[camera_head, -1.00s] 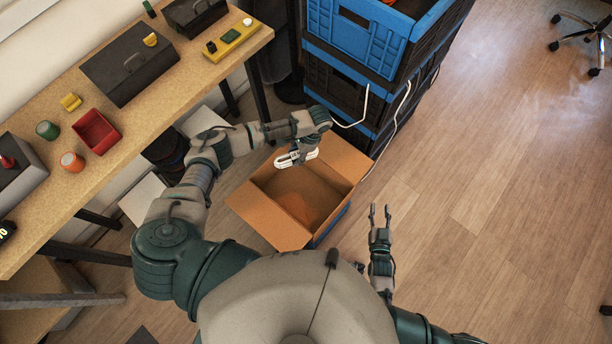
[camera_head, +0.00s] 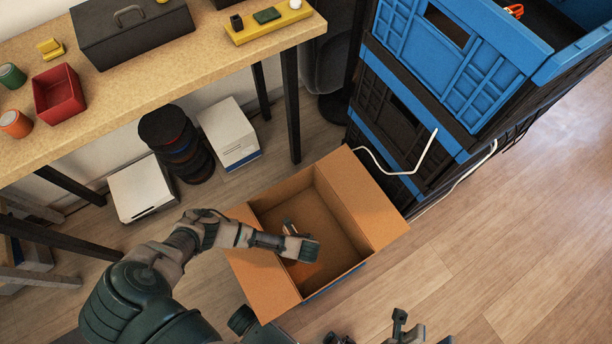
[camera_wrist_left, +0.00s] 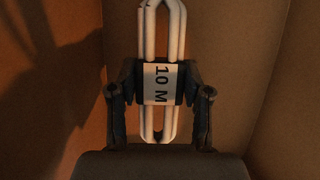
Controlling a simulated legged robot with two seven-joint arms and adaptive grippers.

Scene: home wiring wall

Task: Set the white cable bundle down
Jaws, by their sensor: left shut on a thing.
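The white cable bundle (camera_wrist_left: 147,32) is a folded loop with a dark band and a "10 M" label, seen in the left wrist view. My left gripper (camera_wrist_left: 159,84) is shut on it at the label, one finger on each side. In the head view my left gripper (camera_head: 292,232) reaches down inside the open cardboard box (camera_head: 365,200), and my arm hides most of the bundle. The box's brown walls (camera_wrist_left: 235,45) surround the bundle in the wrist view. Whether the bundle touches the bottom cannot be told. My right gripper (camera_head: 402,325) is partly cut off at the bottom edge.
Blue and black crates (camera_head: 450,70) are stacked behind and right of the box, with white cable (camera_head: 410,168) hanging from them. A workbench (camera_head: 190,70) stands at the left, with white boxes (camera_head: 230,130) and dark spools (camera_head: 175,140) below. Floor at the right is clear.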

